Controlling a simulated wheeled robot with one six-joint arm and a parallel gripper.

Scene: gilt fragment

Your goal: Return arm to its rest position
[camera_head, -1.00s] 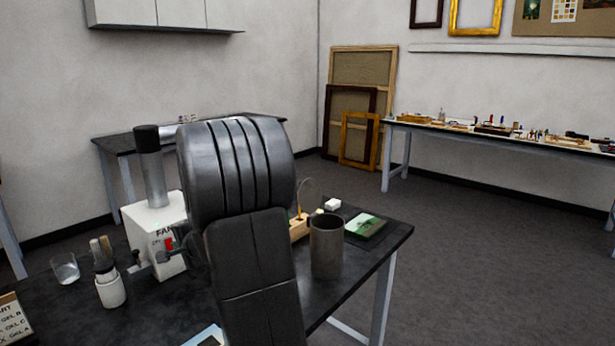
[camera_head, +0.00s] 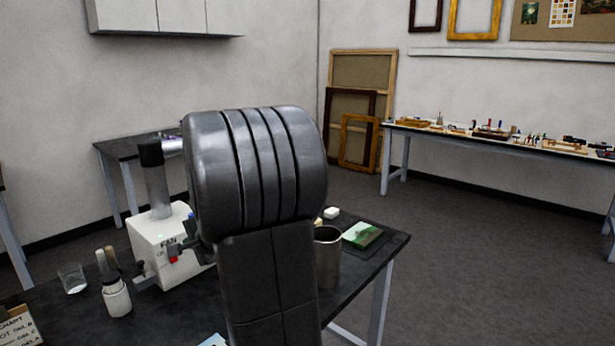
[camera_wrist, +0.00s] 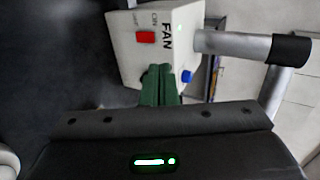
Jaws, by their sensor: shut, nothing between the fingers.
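My arm (camera_head: 262,190) rises in the middle of the head view and covers part of the black worktable (camera_head: 60,315). My gripper (camera_wrist: 160,68) shows in the wrist view as two green fingers pressed together, shut and empty. It points at the white fan box (camera_wrist: 130,48), with its tips in front of the box's lower edge; I cannot tell the gap. The box has a red switch (camera_wrist: 146,37) and a blue knob (camera_wrist: 187,76). In the head view the fan box (camera_head: 160,240) stands left of my arm, and my fingers are not clearly seen there.
A brush jar (camera_head: 116,298) and a glass (camera_head: 72,278) stand left of the fan box. A metal cup (camera_head: 327,262) and a green picture (camera_head: 362,235) are right of my arm. A grey pipe (camera_head: 158,190) rises from the box. Floor at right is clear.

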